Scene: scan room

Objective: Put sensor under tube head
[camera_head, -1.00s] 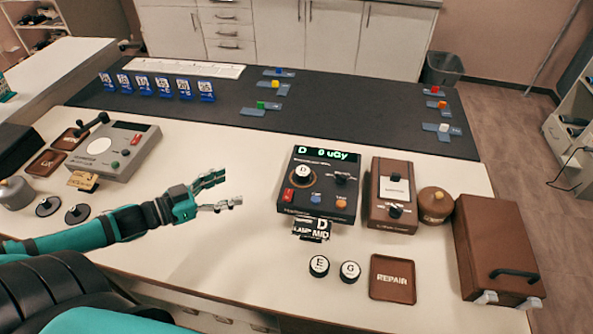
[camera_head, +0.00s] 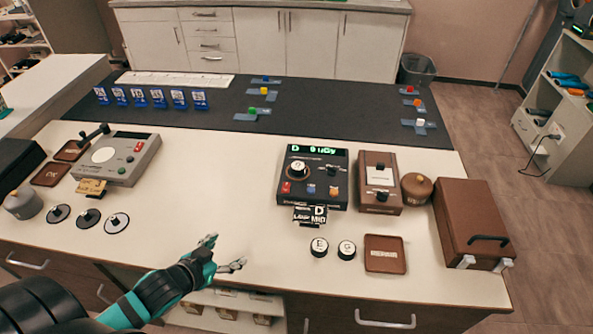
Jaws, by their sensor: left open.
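My left gripper (camera_head: 226,252) is open and empty, near the front edge of the white table. I cannot tell for certain which thing is the sensor or the tube head. A dark meter (camera_head: 308,194) with a green display stands right of centre, with a "LAMP MID" card (camera_head: 310,215) at its front. Two small round pieces marked E (camera_head: 319,247) and G (camera_head: 346,250) sit in front of it. At the left, a grey console (camera_head: 125,165) carries a pale round disc and a dark lever. Three dark-and-white discs (camera_head: 88,218) lie in front of it. My right gripper is not in view.
A brown unit (camera_head: 378,190), a brown round pot (camera_head: 416,188), a brown case (camera_head: 470,220) and a brown "REPAIR" tray (camera_head: 386,264) stand at the right. Behind, a dark mat (camera_head: 330,110) holds blue cards and coloured blocks. The table's middle (camera_head: 215,175) is clear.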

